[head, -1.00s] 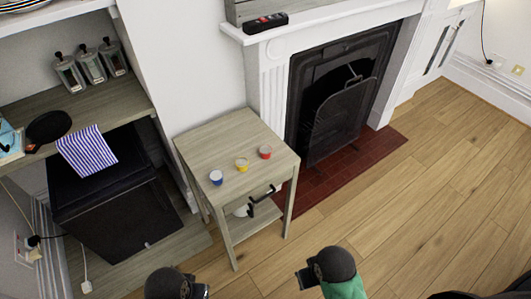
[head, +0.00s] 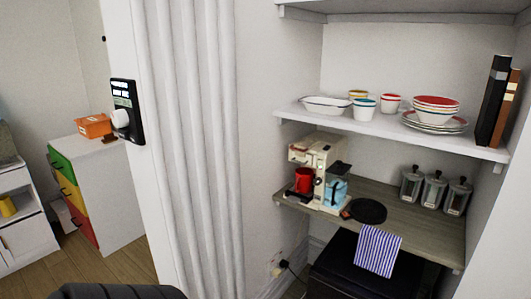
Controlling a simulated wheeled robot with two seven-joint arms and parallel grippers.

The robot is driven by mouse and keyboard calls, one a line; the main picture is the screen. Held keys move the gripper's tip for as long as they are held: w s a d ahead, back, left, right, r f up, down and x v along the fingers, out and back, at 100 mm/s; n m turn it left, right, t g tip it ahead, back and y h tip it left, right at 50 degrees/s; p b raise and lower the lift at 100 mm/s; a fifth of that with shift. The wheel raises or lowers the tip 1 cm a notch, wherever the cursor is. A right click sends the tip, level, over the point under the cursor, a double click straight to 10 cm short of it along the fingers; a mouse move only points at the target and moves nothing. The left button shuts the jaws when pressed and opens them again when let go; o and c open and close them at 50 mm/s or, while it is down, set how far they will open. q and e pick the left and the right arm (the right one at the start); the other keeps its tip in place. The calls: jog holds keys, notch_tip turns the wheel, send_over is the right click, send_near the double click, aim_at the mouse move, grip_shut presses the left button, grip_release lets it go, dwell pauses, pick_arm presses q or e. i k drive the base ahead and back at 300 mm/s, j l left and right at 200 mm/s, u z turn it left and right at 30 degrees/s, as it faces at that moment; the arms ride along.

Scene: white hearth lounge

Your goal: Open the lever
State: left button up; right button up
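No part is clearly recognisable as the lever. A cream coffee machine (head: 322,152) stands on the wooden counter, with a red mug (head: 304,180) at its front and small dark parts too small to make out. A black wall panel (head: 122,95) with a round white knob (head: 120,118) is fixed to the white wall at the left. Neither of my grippers is in view.
Bowls and plates (head: 435,122) stand on the white shelf (head: 395,124). The counter (head: 425,225) also holds a black pan (head: 367,211), glass jars (head: 433,191) and a striped cloth (head: 378,251). A drawer unit (head: 112,185) stands at left. A dark rounded shape (head: 118,292) at the bottom is unclear.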

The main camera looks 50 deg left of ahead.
aim_at(300, 150)
jog(key=u, duration=1.45)
